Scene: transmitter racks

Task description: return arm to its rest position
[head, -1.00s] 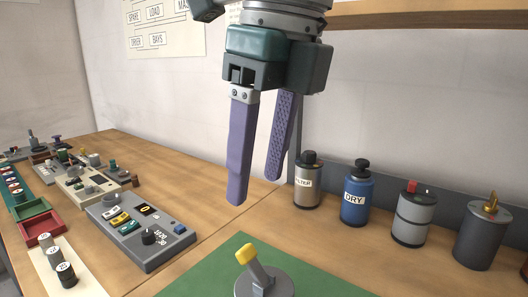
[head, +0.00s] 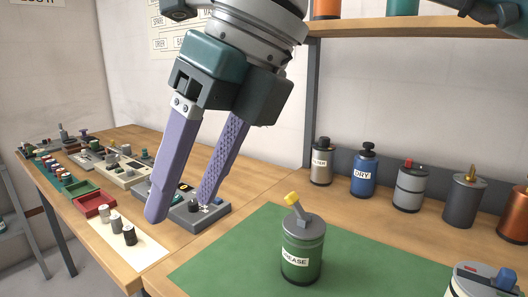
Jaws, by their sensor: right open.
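My right gripper (head: 182,208) hangs from the top of the view, with two long purple fingers apart and nothing between them. Its fingers are tilted down to the left. In the picture they overlap a grey control box (head: 222,218) on the wooden bench (head: 265,180) and hide part of it. I cannot tell the exact height above the bench. My left gripper is not in view.
A green GREASE can (head: 303,252) with a yellow-tipped top stands on the green mat (head: 235,262). Several canisters, including a blue DRY one (head: 364,172), line the back. Red and green trays and small parts lie left. A shelf (head: 420,24) runs above.

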